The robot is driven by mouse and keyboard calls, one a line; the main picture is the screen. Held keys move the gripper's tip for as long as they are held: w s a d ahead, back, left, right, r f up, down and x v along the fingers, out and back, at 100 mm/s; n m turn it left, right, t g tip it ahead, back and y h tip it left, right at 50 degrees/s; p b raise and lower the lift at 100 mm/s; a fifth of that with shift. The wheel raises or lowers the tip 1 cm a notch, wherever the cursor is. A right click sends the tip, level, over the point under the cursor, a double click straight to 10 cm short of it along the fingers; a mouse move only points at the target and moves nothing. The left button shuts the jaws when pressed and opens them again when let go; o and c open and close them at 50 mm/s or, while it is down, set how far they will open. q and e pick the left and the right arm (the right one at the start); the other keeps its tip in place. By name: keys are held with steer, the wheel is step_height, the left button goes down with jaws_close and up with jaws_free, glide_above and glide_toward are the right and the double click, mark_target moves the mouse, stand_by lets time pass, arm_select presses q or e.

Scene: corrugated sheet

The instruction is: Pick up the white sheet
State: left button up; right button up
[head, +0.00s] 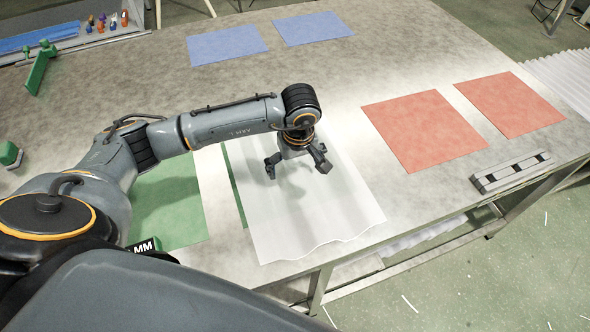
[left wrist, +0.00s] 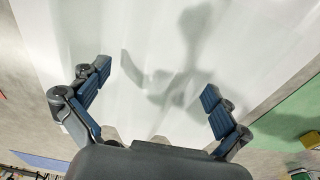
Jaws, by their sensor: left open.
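The white sheet (head: 318,215) lies on the table in the head view, with a wavy front edge near the table's front. It partly covers a green sheet, whose edge shows along its left side. In the left wrist view the white sheet (left wrist: 150,60) fills most of the upper picture. My left gripper (head: 297,170) is above the sheet's rear half, its fingers spread. It also shows in the left wrist view (left wrist: 155,90), with a wide empty gap between the fingers and its shadow on the sheet. My right gripper is not in view.
A green sheet (head: 170,205) lies left of the white sheet. Two blue sheets (head: 228,45) lie at the back and two red sheets (head: 422,128) at the right. A grey slotted bar (head: 511,173) lies near the right edge. A green tool (head: 40,68) stands at the left.

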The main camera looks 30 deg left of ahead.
arm_select(q)
step_height(320, 180, down, 2)
steer(key=shift+w+a+f, duration=0.1)
steer(key=shift+w, duration=0.05)
steer(key=c, duration=1.8)
steer(key=shift+o, duration=0.2)
